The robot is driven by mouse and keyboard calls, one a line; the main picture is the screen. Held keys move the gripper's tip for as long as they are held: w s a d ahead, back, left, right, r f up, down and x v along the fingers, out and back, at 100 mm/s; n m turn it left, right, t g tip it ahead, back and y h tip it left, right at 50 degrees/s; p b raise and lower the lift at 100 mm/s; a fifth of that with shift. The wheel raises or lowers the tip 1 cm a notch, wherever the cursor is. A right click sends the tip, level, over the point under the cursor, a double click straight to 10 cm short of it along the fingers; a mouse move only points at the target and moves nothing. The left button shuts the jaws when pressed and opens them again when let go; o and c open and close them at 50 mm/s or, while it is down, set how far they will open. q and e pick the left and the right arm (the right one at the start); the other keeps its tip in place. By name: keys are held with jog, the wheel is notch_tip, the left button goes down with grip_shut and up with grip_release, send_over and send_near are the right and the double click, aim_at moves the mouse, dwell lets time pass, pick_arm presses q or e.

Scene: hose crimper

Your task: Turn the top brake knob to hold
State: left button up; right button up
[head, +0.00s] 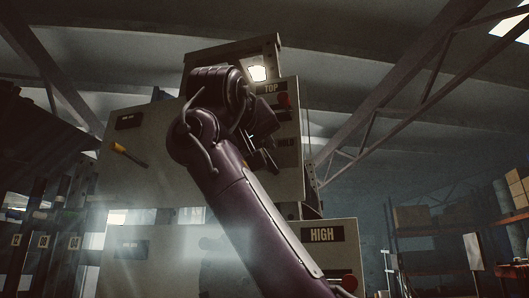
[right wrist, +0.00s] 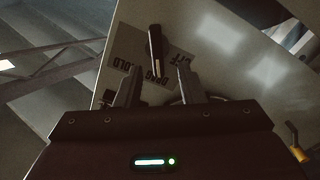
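In the right wrist view the brake knob (right wrist: 156,45) is a dark upright lever with a paler edge. In the head view my right gripper (head: 265,150) is at the upper panel, beside the HOLD lettering (head: 287,142) and below the TOP sign (head: 271,88). It hides the knob there. My left gripper is not in view.
A red knob (head: 284,100) sits by the TOP sign. A yellow handle (head: 130,154) is on the upper panel's left part. A lower panel has a HIGH sign (head: 322,234) and a red knob (head: 349,283). Shelves with boxes (head: 412,215) stand at right.

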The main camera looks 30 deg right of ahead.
aim_at(266, 157)
jog(key=p+x, duration=0.1)
jog(key=x, duration=0.3)
jog(key=shift+d+p, duration=0.3)
jog(key=shift+d, duration=0.15)
jog(key=shift+w+a, duration=0.1)
grip_shut()
